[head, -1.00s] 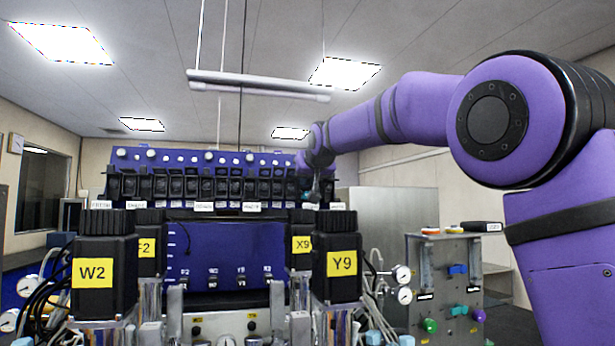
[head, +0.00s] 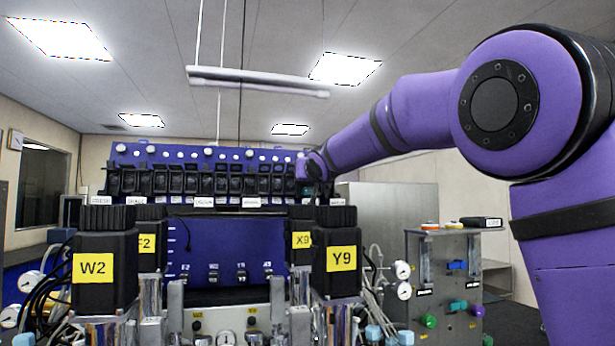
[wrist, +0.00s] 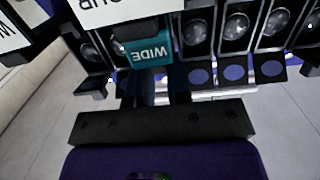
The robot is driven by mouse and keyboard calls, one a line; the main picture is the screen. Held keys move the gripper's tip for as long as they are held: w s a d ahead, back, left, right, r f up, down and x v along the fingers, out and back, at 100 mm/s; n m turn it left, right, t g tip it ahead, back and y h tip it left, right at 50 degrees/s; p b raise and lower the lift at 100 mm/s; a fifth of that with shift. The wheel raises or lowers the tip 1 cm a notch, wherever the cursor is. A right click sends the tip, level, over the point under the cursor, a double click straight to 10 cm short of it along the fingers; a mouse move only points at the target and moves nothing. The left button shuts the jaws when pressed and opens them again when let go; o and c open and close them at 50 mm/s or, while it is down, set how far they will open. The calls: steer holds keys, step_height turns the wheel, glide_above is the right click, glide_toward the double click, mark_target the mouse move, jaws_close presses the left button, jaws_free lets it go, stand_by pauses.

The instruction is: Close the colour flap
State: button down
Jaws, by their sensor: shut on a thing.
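The teal piece sits beneath a white label (wrist: 118,8) whose upside-down letters end in OUR. I cannot tell whether it is part of the colour flap. Neighbouring flaps with blue discs (wrist: 234,74) hang open on the right. In the head view my gripper's tips are too small and dark to make out.
The blue rack (head: 200,152) carries several black units. Black-capped posts marked W2 (head: 100,268) and Y9 (head: 340,259) stand in front. A grey valve panel (head: 440,270) stands to the right, with a metal cabinet (head: 392,205) behind it.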

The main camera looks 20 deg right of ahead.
steer(key=shift+f+t, duration=0.15)
steer(key=shift+t, duration=0.35)
stand_by(0.4)
steer(key=c, duration=1.1)
jaws_free()
